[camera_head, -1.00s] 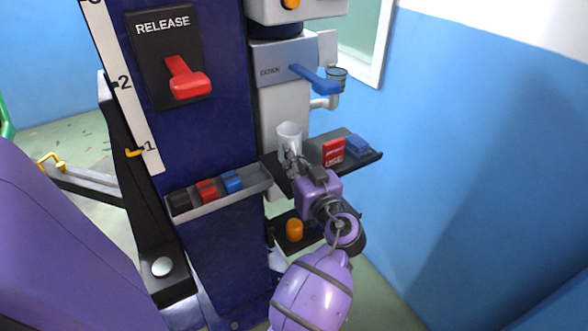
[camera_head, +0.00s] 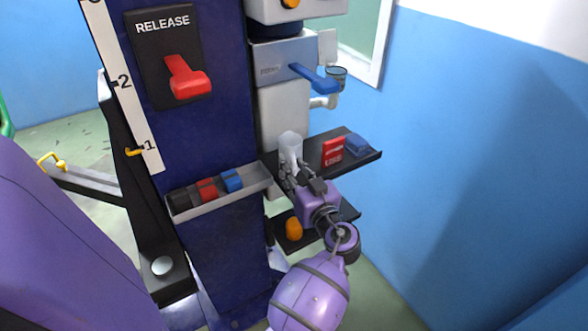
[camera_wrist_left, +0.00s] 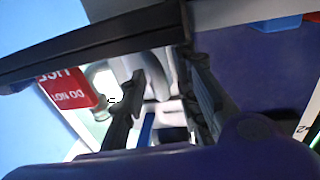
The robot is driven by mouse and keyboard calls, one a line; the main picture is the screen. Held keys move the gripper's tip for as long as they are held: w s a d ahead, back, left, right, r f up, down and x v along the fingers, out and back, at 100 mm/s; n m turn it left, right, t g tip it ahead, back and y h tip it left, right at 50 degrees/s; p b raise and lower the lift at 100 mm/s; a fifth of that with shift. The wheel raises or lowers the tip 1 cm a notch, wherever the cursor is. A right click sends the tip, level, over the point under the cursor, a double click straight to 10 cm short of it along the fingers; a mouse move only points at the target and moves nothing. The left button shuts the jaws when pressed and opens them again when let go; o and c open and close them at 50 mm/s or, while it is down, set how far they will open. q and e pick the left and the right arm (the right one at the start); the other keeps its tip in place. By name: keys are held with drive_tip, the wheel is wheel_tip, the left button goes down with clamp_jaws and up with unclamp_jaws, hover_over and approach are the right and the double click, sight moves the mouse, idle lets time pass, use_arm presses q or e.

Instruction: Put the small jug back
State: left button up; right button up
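The small jug (camera_head: 290,144) is whitish and translucent. In the head view it is at the left end of the upper black shelf (camera_head: 366,162). My left gripper (camera_head: 292,173) is right at the jug's lower part and hides its base. In the left wrist view the two dark fingers (camera_wrist_left: 164,66) are apart, with a grey-white shape between their tips that may be the jug. I cannot tell whether they press on it or whether it rests on the shelf. My right gripper is not in view.
A red card (camera_head: 333,151) and a blue item (camera_head: 357,145) are on the shelf, right of the jug. A blue lever (camera_head: 317,78) is above. A grey tray (camera_head: 218,195) with black, red and blue pieces is at left. An orange object (camera_head: 293,228) is below.

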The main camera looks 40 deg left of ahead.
use_arm(q)
drive_tip(key=shift+r, duration=0.15)
drive_tip(key=shift+s+d, duration=0.1)
drive_tip(key=shift+d, duration=0.1)
drive_tip(key=b+v, duration=0.2)
drive_tip(key=v, duration=0.9)
drive_tip(key=shift+s+d, duration=0.15)
drive_tip(key=shift+d, duration=0.1)
